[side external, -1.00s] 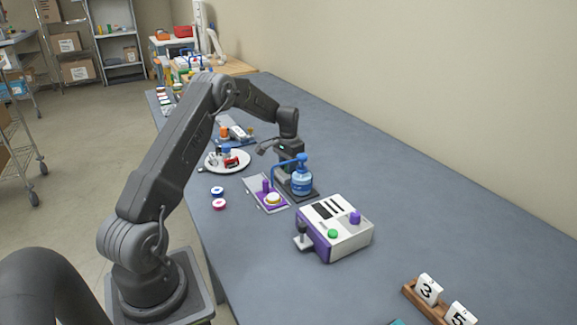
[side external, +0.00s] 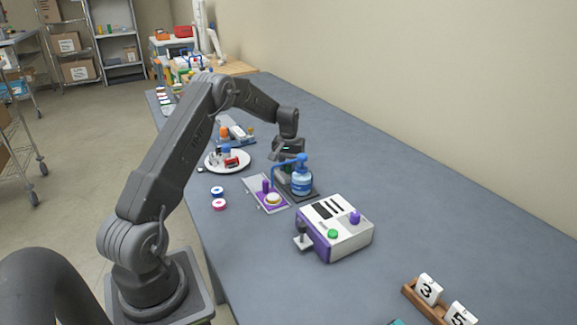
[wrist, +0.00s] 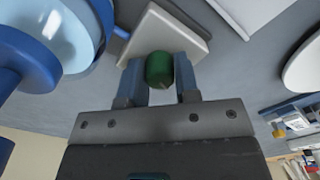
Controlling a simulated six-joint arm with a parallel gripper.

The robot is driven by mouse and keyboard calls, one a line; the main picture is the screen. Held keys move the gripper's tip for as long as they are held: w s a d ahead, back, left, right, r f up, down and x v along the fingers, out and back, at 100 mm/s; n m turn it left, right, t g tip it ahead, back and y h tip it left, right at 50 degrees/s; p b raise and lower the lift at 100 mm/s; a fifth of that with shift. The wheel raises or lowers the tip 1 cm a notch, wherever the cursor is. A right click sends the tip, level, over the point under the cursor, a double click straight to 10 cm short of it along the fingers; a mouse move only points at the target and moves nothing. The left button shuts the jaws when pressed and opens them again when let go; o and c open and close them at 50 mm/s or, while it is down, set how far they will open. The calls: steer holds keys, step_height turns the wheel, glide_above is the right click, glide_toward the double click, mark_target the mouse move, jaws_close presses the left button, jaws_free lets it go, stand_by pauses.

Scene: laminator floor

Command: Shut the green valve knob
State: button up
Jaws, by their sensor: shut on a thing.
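The green valve knob (wrist: 159,68) sits between the two fingers of my gripper (wrist: 160,80) in the wrist view. The fingers are shut on its sides. A pale square block (wrist: 158,28) lies beneath the knob. In the side view my gripper (side external: 287,160) is low behind the blue pump bottle (side external: 302,182), and the knob is largely hidden there. The blue bottle also shows at the upper left of the wrist view (wrist: 70,30), close to the gripper.
A white and purple box (side external: 338,240) with a green button stands nearer the camera. A grey plate with purple parts (side external: 252,186) lies left of the bottle. A white plate (side external: 213,167) holds small items.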

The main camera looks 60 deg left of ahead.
stand_by(0.3)
steer(key=o, duration=0.9)
steer(key=shift+r, duration=0.1)
step_height(320, 180, up, 14)
steer(key=shift+f, duration=0.15)
